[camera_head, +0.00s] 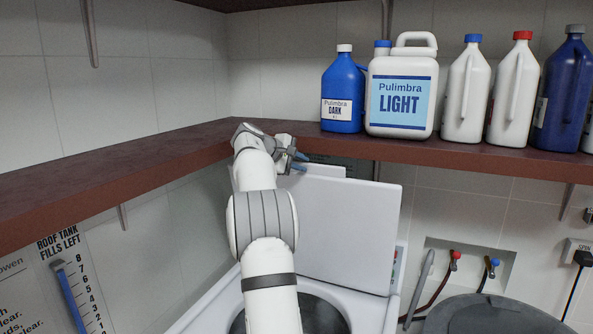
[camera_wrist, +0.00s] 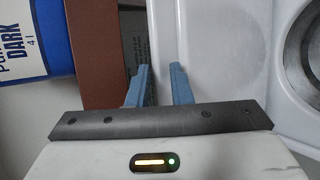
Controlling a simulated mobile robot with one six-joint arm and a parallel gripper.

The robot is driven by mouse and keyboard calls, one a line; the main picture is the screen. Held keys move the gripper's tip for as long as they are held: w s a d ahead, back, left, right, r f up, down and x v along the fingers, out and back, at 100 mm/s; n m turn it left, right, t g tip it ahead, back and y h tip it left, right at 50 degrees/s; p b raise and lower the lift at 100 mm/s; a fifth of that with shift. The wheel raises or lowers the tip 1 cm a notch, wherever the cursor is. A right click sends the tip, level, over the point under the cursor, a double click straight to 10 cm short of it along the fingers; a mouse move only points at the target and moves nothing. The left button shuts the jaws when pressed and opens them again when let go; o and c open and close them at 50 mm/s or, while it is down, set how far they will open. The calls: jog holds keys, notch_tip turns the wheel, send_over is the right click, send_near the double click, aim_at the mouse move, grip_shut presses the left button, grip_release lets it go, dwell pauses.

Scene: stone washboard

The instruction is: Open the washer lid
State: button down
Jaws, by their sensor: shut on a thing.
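The washer lid (camera_head: 350,235) is a white panel standing raised, near upright, at the back of the white washer (camera_head: 205,312). The dark round tub opening shows below it, partly behind my arm. My gripper (camera_head: 291,160) is at the lid's upper left edge, its blue fingers shut on that edge. In the wrist view, my gripper (camera_wrist: 158,88) has its two blue fingers a little apart with the edge of the white lid (camera_wrist: 205,45) between them. The exact contact is partly hidden. The tub ring (camera_wrist: 292,60) shows at the right.
A dark red shelf (camera_head: 120,170) runs along the left and back walls, close to my gripper. A blue bottle (camera_head: 342,95), a white jug (camera_head: 402,118) and several other bottles stand on it. Red and blue taps (camera_head: 470,262) and a dark round lid (camera_head: 500,315) are at right.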

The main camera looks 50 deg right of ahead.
jog(key=shift+w+d+r, duration=0.1)
jog(key=shift+w+d, duration=0.15)
jog(key=shift+d, duration=0.2)
jog(key=shift+w+d+r, duration=0.1)
jog(key=shift+w+d, duration=0.1)
jog(key=shift+d, duration=0.2)
jog(key=c, duration=1.7)
grip_release()
jog(key=shift+o, duration=1.1)
jog(key=shift+w, duration=0.15)
jog(key=shift+a, duration=0.1)
